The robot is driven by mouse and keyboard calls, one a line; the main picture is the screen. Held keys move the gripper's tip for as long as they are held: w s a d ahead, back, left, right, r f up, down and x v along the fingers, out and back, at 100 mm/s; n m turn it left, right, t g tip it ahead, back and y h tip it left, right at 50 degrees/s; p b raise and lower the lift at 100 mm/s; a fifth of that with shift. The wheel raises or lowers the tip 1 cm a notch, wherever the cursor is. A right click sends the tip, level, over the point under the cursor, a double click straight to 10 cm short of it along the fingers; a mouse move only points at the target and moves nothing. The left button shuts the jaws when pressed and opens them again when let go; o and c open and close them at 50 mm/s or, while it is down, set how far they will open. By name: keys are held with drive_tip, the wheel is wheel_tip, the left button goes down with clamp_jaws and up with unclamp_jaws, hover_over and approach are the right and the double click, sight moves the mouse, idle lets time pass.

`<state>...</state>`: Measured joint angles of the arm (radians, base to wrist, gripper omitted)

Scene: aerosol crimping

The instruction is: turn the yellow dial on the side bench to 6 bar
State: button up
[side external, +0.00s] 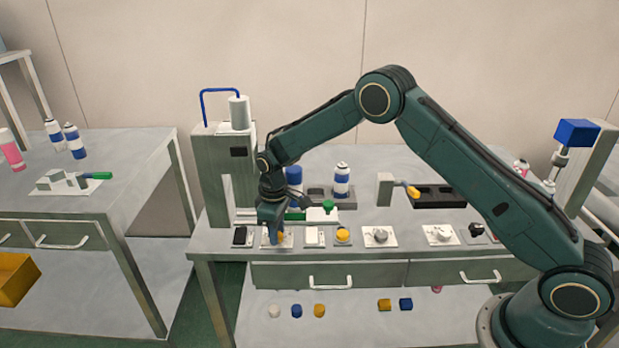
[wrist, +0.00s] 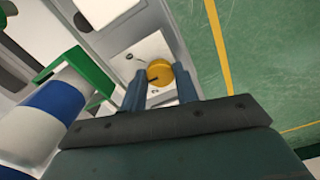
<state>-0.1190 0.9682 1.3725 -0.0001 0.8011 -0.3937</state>
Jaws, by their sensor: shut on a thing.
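The yellow dial (wrist: 159,74) sits on a white plate (wrist: 135,50) at the bench front. In the wrist view it lies between the two fingers of my gripper (wrist: 160,88), with a dark mark on its face. A curved line and a small dot are printed on the plate; any scale figures are too small to read. In the side external view my gripper (side external: 274,232) points down over the dial (side external: 280,237), which is mostly hidden by the fingers. My gripper is shut on the dial.
Right of the dial are a white switch plate (side external: 315,237), a yellow button (side external: 343,235) and a grey knob (side external: 380,236). A dark device (side external: 240,235) is on the left.

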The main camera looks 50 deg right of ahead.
drive_tip(key=m, duration=0.4)
drive_tip(key=shift+m, duration=0.4)
drive_tip(key=shift+r+m, duration=0.1)
drive_tip(key=shift+m, duration=2.2)
drive_tip(key=o, duration=1)
wheel_tip(320, 180, up, 14)
drive_tip(key=shift+f, duration=0.1)
